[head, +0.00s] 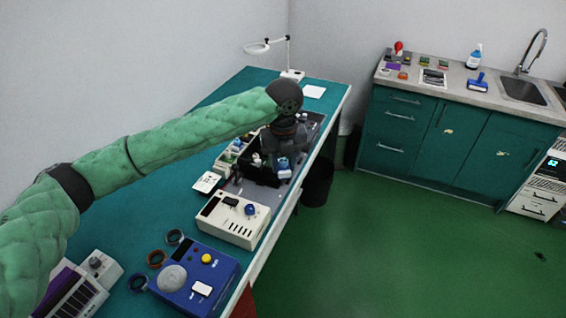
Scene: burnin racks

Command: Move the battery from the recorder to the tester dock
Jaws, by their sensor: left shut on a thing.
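My left arm reaches in from the left over the bench, and its dark gripper (284,158) points down above the dark mat. It is shut on a small blue and white block (284,168), which looks like the battery; the fingers hide part of it. A cream device (233,220) with a dark slot, a blue knob and several slits stands nearer on the bench. A blue device (197,280) with a grey dial and a yellow button stands in front of it. I cannot tell which is the recorder and which the tester dock. My right gripper is not in view.
Small parts and a dark tray (262,176) crowd the mat beneath the gripper. A white card (207,183), several rings (157,258) and a keyed device (75,292) lie along the bench. A lamp (289,60) stands at the back. A bin (318,183) stands beside the bench.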

